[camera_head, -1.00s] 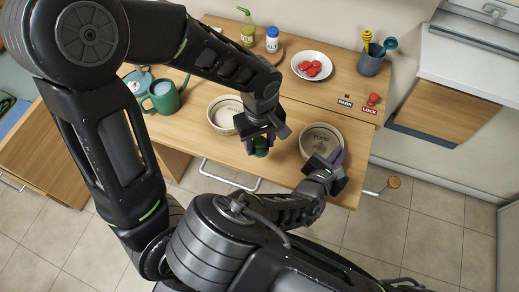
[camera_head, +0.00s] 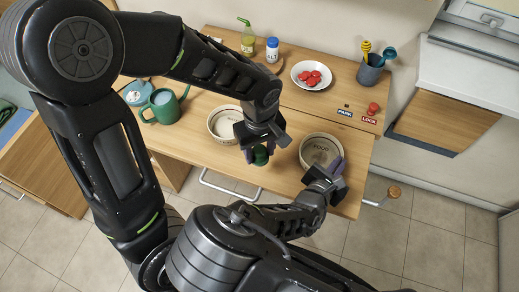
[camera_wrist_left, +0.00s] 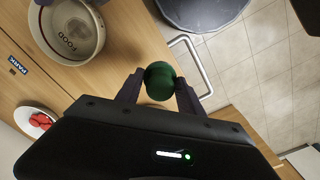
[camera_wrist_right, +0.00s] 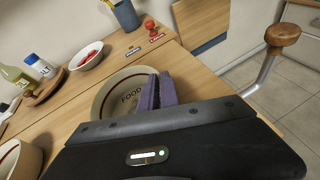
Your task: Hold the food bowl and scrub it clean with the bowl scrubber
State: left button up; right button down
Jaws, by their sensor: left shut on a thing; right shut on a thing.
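The food bowl (camera_head: 318,146) is a cream bowl with a dark rim line and the word FOOD inside. It sits near the table's front edge and also shows in the left wrist view (camera_wrist_left: 84,50) and the right wrist view (camera_wrist_right: 102,100). My right gripper (camera_head: 334,165) is shut on its near right rim, with purple fingers (camera_wrist_right: 158,92) across the wall. My left gripper (camera_head: 257,154) is shut on the bowl scrubber, whose green rounded body (camera_wrist_left: 160,82) shows between the fingers. The scrubber is left of the food bowl and apart from it. Its underside is hidden.
A second bowl (camera_head: 216,132) stands left of the food bowl, behind my left gripper. A plate with red pieces (camera_head: 311,75), bottles and a utensil cup (camera_head: 370,72) stand at the back. A red knob (camera_head: 373,108) is at the right.

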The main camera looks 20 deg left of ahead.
pick_arm(q)
jog(key=shift+c, duration=0.6)
pick_arm(e)
jog(key=shift+f, duration=0.15)
pick_arm(q)
jog(key=shift+s+d+f, duration=0.15)
jog(key=shift+s+f, duration=0.1)
jog(key=shift+f, duration=0.05)
jog(key=w+d, duration=1.3)
jog(key=d, duration=0.1)
jog(key=shift+w+d+f, duration=0.15)
jog(key=shift+d, duration=0.2)
